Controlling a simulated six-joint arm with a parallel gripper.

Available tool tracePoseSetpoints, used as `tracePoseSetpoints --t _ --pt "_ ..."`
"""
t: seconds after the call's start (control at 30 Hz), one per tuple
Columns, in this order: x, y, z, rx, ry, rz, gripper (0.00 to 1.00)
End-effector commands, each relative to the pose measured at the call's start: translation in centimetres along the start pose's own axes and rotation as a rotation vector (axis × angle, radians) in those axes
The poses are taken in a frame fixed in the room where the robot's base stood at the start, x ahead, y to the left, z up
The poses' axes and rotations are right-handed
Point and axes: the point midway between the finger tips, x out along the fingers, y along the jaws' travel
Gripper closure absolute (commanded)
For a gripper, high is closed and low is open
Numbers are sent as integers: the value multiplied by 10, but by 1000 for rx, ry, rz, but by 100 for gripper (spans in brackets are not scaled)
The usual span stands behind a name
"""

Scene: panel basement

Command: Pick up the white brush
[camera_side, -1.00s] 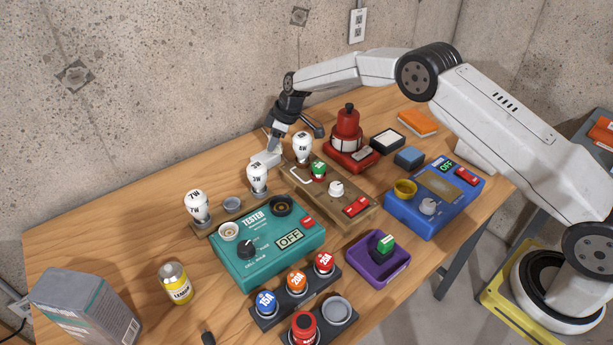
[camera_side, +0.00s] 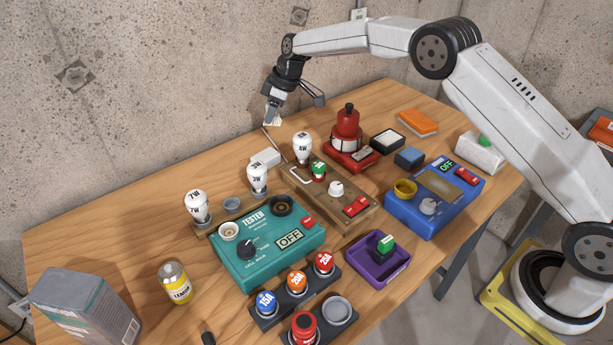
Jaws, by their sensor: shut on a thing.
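My gripper (camera_side: 271,117) is raised above the back of the wooden table, near the wall. It is shut on a small, pale thing, which I take to be the white brush (camera_side: 275,123). A thin, stick-like part runs down from it toward the table behind the bulbs. The brush is small here and partly hidden by the fingers, so its full shape is not clear.
The 3W bulb (camera_side: 258,177), the 4W bulb (camera_side: 302,147) and a red lamp (camera_side: 346,130) stand close by. A teal tester (camera_side: 265,262) is in front.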

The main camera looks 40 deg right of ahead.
Motion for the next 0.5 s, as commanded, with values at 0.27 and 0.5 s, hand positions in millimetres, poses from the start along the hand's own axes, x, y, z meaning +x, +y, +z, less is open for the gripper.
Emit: tracePoseSetpoints --t 0.27,0.5 --pt "-12 0 -5 -1 0 0 100" --pt "-12 0 -5 0 0 0 100"
